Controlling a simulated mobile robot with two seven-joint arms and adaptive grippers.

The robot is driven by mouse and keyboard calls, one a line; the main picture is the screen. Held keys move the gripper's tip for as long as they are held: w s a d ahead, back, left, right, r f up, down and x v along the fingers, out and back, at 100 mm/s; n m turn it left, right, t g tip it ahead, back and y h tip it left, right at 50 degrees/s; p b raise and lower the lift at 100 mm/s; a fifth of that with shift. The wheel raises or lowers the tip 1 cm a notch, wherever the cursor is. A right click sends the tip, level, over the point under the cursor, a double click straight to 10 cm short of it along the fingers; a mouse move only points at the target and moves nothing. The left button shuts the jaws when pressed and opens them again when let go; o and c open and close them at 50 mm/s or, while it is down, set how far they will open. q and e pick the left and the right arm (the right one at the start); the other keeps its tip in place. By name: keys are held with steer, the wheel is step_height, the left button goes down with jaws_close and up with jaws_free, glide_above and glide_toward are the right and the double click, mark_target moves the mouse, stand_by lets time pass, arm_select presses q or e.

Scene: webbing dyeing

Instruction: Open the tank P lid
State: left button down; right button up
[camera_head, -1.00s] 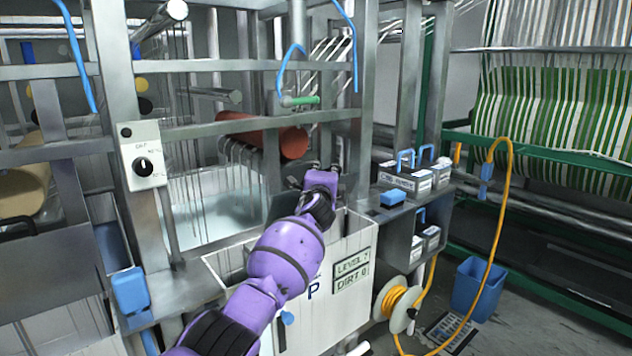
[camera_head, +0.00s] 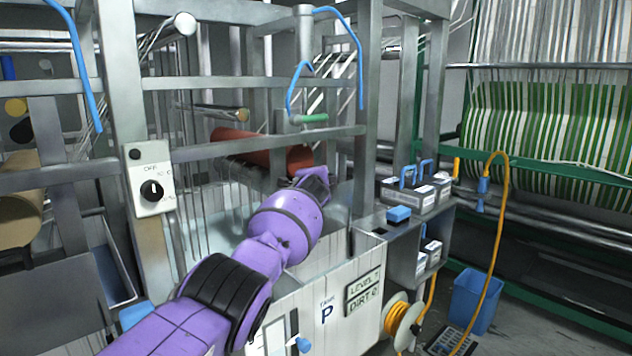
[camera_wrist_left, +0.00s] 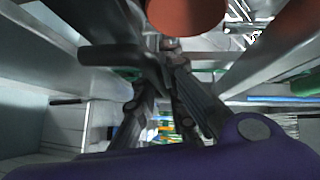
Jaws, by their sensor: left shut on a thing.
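Tank P (camera_head: 338,330) is a white box with a "P" and a "LEVEL 7 / DIRT 0" plate on its front, low in the middle of the head view. Its top is open to view on the right side, with pale inner walls showing. My left gripper (camera_head: 314,178) is above the tank's back part, below the red roller. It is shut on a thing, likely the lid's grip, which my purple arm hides. In the left wrist view my gripper's dark fingers (camera_wrist_left: 172,100) are close together; a dark grey piece beside them is unclear. My right gripper is not in view.
The red roller (camera_head: 262,150) and steel frame bars are close around my gripper. A switch box (camera_head: 152,180) is on the left post. Blue-handled boxes (camera_head: 415,190) stand on a right shelf. A blue bin (camera_head: 476,295) and a yellow hose reel (camera_head: 403,322) are at lower right.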

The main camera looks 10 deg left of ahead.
arm_select(q)
steer(key=shift+w+a+r, duration=0.15)
steer(key=shift+w, duration=0.05)
stand_by(0.4)
steer(key=c, duration=1.8)
jaws_free()
steer(key=shift+s, duration=0.1)
steer(key=v, duration=1.2)
steer(key=shift+f, duration=0.3)
